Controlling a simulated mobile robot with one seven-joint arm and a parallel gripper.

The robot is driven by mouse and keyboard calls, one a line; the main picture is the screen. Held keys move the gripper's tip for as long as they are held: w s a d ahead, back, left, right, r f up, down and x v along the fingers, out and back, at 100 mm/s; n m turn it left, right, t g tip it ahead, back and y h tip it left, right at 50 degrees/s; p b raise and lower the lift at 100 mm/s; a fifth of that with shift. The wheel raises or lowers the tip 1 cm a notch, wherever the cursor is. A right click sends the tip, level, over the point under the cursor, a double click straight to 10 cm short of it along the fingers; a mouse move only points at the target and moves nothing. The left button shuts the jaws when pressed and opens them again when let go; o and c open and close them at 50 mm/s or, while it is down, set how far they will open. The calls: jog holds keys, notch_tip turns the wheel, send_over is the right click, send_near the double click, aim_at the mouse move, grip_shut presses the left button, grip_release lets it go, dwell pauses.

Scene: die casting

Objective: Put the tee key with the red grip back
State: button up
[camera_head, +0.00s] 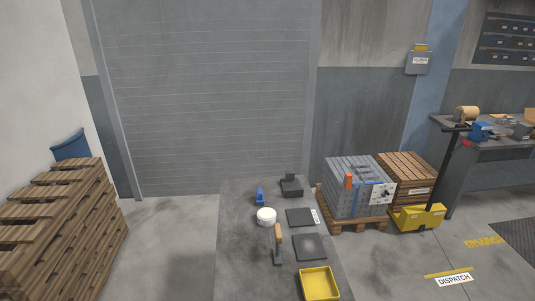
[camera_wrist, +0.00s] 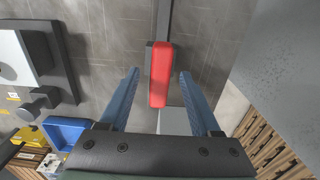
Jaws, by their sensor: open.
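The red grip (camera_wrist: 160,75) of the tee key is in the middle of the wrist view, with a dark bar (camera_wrist: 163,18) running up from it to the top edge. My gripper (camera_wrist: 159,72) is open. Its two blue fingers stand on either side of the red grip, with a visible gap on each side. I cannot tell from this view how deep the grip sits between them. What the dark bar leads to is out of frame. My gripper does not show in the head view, and I cannot make out the tee key there.
In the wrist view, a pale unit with dark knobs (camera_wrist: 40,98) is left, a blue bin (camera_wrist: 66,130) lower left, wooden pallets (camera_wrist: 265,140) lower right. The head view shows a grey bench (camera_head: 235,235) with a yellow tray (camera_head: 318,284), and a loaded pallet (camera_head: 345,222) right of it.

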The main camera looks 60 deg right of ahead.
notch_tip(320, 180, up, 13)
jog(key=b, duration=0.1)
dwell(0.4)
jog(key=w+r+n+t+h+b, duration=0.35)
jog(key=w+r+t, duration=0.55)
jog(key=w+r, duration=1)
jog(key=w+a+r+n+t, duration=0.2)
jog(key=w+a+r+t, duration=0.25)
jog(key=w+r, duration=0.4)
jog(key=s+a+r+n+t+b, duration=0.1)
jog(key=a+r+t, duration=0.25)
jog(key=r, duration=0.65)
jog(key=s+a+r+n+t+b, duration=0.1)
jog(key=s+a+r+t, duration=0.2)
jog(key=r, duration=0.6)
jog(key=s+a+r+n+t+y, duration=0.1)
jog(key=s+a+r+t, duration=0.2)
jog(key=r, duration=0.4)
jog(key=s+a+r+n+t+y+b, duration=0.1)
jog(key=s+a+r+t+y, duration=0.1)
jog(key=s+a+r+t, duration=0.2)
notch_tip(320, 180, up, 3)
jog(key=shift+s+r, duration=0.1)
jog(key=shift+s, duration=0.75)
